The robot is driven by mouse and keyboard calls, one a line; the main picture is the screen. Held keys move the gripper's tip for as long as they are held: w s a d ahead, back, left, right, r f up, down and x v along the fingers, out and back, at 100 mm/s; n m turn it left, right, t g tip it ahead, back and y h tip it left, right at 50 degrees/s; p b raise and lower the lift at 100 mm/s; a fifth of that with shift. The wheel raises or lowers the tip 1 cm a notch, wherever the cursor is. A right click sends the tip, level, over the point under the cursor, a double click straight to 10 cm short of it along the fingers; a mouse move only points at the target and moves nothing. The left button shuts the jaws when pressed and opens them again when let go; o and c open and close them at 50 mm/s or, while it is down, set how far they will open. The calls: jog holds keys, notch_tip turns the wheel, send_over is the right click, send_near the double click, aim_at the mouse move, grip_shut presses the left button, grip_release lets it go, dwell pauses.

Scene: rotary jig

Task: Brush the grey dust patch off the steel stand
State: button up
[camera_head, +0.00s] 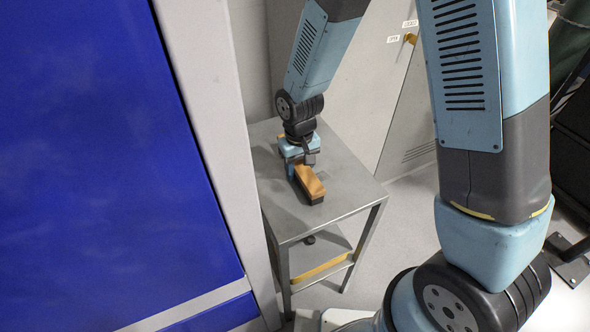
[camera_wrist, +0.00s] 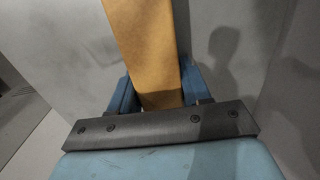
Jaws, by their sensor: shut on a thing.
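The steel stand (camera_head: 348,188) is a grey table with a flat top and a lower shelf. My gripper (camera_head: 299,163) is over its top, shut on a brush (camera_head: 311,183) with an orange-brown wooden body and dark bristles below. In the wrist view the brush (camera_wrist: 147,45) runs up and away between the blue fingers of my gripper (camera_wrist: 157,88). The bristles are at or just above the top; I cannot tell if they touch. A darker grey area (camera_wrist: 55,22) shows at the upper left there; I cannot tell whether it is the dust patch or shadow.
A big blue panel with a pale frame (camera_head: 205,90) stands close on the stand's left. Grey cabinets (camera_head: 385,90) stand behind it. A small dark object (camera_head: 309,240) is below the top. Open floor (camera_head: 405,235) lies right of the stand.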

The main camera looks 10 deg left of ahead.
aim_at(321, 163)
jog(key=shift+w+d, duration=0.75)
jog(key=shift+d, duration=0.45)
jog(key=shift+w+d, duration=0.7)
jog(key=shift+d, duration=0.5)
jog(key=shift+w+d, duration=0.75)
jog(key=shift+d, duration=0.45)
jog(key=shift+w+a, duration=0.35)
jog(key=shift+w, duration=0.2)
jog(key=shift+a, duration=0.3)
jog(key=shift+s+a, duration=1)
jog(key=shift+a, duration=0.55)
jog(key=shift+s+a, duration=1)
jog(key=shift+a, duration=0.5)
jog(key=shift+s+a, duration=1)
jog(key=shift+a, duration=0.55)
jog(key=shift+w+r, duration=0.1)
jog(key=shift+r, duration=2.9)
